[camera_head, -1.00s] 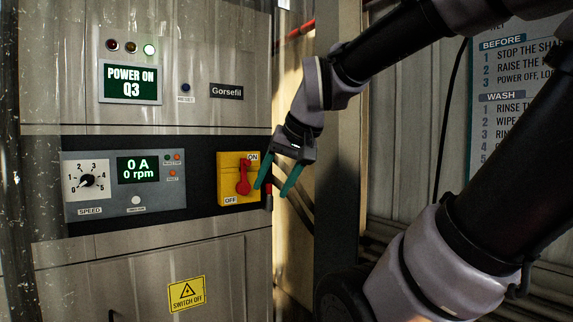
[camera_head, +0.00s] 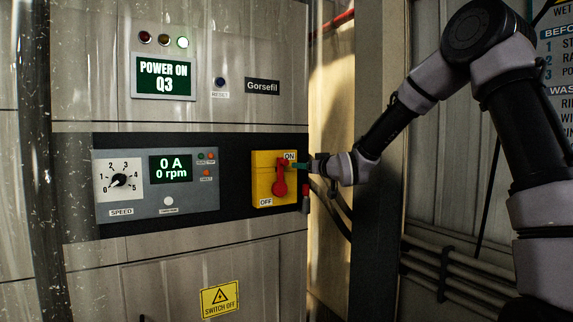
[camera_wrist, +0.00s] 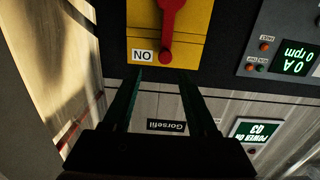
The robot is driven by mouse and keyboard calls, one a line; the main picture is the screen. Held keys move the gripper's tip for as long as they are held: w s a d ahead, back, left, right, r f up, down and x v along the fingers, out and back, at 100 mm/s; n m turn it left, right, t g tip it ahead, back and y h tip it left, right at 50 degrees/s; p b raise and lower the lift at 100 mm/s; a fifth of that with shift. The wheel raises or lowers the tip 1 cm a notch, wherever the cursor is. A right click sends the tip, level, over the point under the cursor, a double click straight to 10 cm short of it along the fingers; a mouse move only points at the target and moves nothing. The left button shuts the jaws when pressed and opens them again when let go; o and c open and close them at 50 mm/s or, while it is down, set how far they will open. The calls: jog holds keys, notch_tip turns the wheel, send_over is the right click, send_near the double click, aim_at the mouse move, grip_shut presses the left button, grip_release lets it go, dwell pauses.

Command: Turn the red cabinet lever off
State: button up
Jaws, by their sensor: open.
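The red lever (camera_head: 280,186) sits on a yellow switch plate (camera_head: 262,190) on the cabinet front. It points up, towards the ON label (camera_head: 289,156); the OFF label (camera_head: 265,202) is at the lower left. My gripper (camera_head: 298,165) comes in from the right, its green fingers near the lever's upper end. In the upside-down wrist view, the gripper (camera_wrist: 159,74) is open, with its fingers apart. The lever's rounded end (camera_wrist: 165,55) shows just beyond the fingertips, roughly between them. I cannot tell whether a finger touches it.
Left of the switch is a speed panel (camera_head: 206,200) with a dial (camera_head: 119,181) and a display reading 0 A, 0 rpm. A grey post (camera_head: 378,200) stands right of the cabinet.

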aim_at(286, 163)
jog(key=shift+y, duration=0.3)
jog(key=x, duration=1.2)
jog(key=shift+s+a+r, duration=0.15)
jog(key=shift+s+a, duration=0.1)
jog(key=shift+a, duration=0.05)
grip_shut()
dwell(0.6)
